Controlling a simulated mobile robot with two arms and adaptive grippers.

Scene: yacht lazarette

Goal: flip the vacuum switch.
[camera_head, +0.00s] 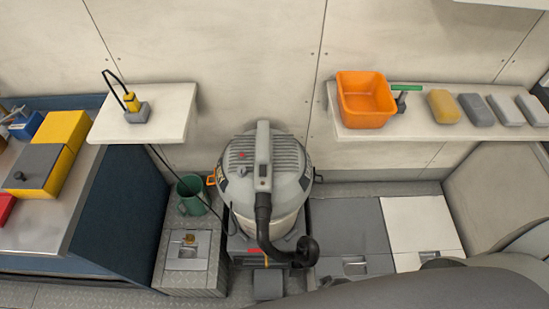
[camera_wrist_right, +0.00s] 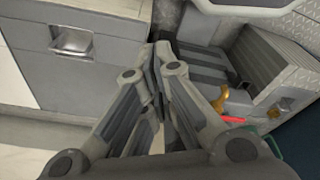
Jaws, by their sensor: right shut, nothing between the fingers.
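The vacuum (camera_head: 292,160) stands upright in the middle of the head view, with a grey ribbed dome and a pale top handle (camera_head: 263,141). A small red spot (camera_head: 242,155) shows on its dome. A small light and dark panel (camera_head: 263,171) sits at the front of the handle, above the black hose (camera_head: 264,215). I cannot tell which of these is the switch, or its position. My right gripper (camera_wrist_right: 155,72) is shut and empty in the right wrist view, pointing toward the grey lockers and floor. Its fingers are outside the head view. My left gripper is not in view.
An orange bin (camera_head: 364,100) and several sponges and blocks stand on the right shelf (camera_head: 410,131). A plug-like device (camera_head: 138,112) with a black cable sits on the left shelf (camera_head: 175,115). A green bucket (camera_head: 193,196) stands left of the vacuum. Grey locker lids (camera_head: 349,228) lie right.

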